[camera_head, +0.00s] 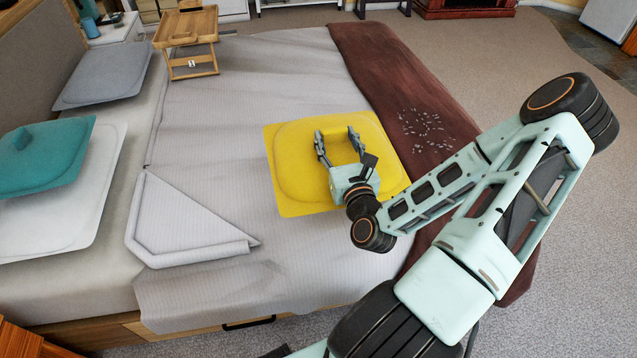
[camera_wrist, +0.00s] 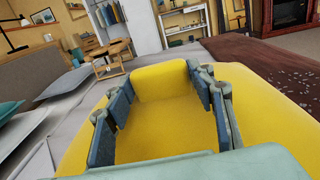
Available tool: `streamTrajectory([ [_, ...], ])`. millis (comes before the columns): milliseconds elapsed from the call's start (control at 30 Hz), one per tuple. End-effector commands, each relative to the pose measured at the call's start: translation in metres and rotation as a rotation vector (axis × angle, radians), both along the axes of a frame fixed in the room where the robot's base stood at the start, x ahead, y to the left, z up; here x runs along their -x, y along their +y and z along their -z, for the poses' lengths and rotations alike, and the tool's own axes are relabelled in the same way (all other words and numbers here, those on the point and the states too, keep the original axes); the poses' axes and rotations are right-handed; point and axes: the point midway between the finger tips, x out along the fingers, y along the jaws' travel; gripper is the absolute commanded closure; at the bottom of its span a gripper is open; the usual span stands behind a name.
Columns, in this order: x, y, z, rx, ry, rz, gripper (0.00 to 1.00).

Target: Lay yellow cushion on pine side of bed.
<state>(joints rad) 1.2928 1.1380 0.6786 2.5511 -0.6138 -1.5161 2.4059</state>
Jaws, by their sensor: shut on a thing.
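The yellow cushion (camera_head: 285,160) is over the middle of the bed (camera_head: 245,75), partly over the brown throw (camera_head: 390,75). My gripper (camera_head: 338,134) is above the cushion, shut on its raised yellow grip block. In the wrist view the block (camera_wrist: 165,85) sits between the two fingers (camera_wrist: 160,95), with the cushion top spread around it. I cannot tell whether the cushion touches the bed or hangs just above it. An orange-brown wooden piece, perhaps the pine bedside table (camera_head: 25,343), shows at the lower left corner, beside the near side of the bed.
A teal cushion (camera_head: 60,160) lies on a white pillow (camera_head: 85,215) at near left. A grey pillow (camera_head: 105,77) and wooden tray table (camera_head: 188,27) are farther back. A folded-back cover corner (camera_head: 185,220) lies near the white pillow. The bed between pillows and yellow cushion is clear.

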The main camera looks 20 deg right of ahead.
Motion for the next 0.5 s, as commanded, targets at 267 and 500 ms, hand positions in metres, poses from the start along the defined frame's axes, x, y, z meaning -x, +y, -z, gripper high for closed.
streamTrajectory([
  [267, -0.006, -0.002, 0.013, 0.003, -0.005, 0.005, 1.00],
  [500, -0.031, 0.010, 0.026, 0.002, -0.007, 0.001, 1.00],
])
